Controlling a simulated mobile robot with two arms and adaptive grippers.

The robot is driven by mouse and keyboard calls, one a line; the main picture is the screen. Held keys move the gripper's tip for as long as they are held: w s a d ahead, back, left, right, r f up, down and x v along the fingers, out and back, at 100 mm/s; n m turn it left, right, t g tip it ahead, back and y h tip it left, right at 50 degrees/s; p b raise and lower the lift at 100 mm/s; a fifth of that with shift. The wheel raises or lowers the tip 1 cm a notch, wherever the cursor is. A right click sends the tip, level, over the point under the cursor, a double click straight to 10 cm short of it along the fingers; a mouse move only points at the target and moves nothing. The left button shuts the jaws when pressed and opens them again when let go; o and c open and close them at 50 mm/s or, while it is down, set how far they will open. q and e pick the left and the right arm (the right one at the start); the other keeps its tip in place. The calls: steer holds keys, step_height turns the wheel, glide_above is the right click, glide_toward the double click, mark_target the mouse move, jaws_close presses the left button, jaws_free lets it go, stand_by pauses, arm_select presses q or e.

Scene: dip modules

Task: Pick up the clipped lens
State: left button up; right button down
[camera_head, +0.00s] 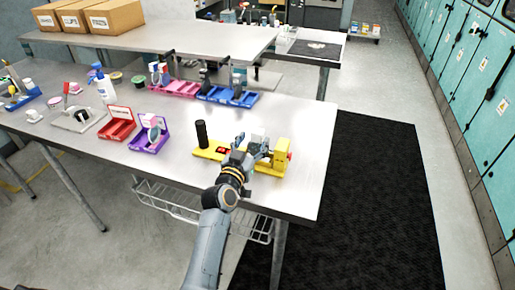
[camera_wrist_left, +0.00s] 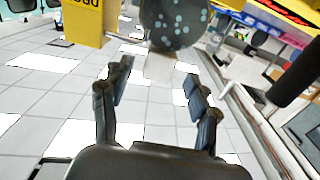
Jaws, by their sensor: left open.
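The clipped lens shows in the left wrist view as a dark round disc with pale teal dots (camera_wrist_left: 174,22), with a pale tab below it (camera_wrist_left: 160,67). In the head view a small whitish piece (camera_head: 258,138), which seems to be the lens, stands by the yellow fixture (camera_head: 268,168). My left gripper (camera_head: 252,147) is open at the fixture's front side. In the left wrist view its fingers (camera_wrist_left: 156,70) stand apart on either side of the tab, with no visible contact. The gripper partly hides the fixture. My right gripper is out of view.
The fixture has a black upright cylinder (camera_head: 201,133) on the left and a yellow block (camera_head: 282,152) on the right. A purple tray (camera_head: 148,143) and a red tray (camera_head: 117,128) stand to the left. The table (camera_head: 310,130) is bare right of the fixture.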

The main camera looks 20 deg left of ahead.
mark_target(256, 137)
arm_select(q)
steer(key=shift+w+d, duration=0.2)
steer(key=shift+w, duration=1.7)
jaws_close()
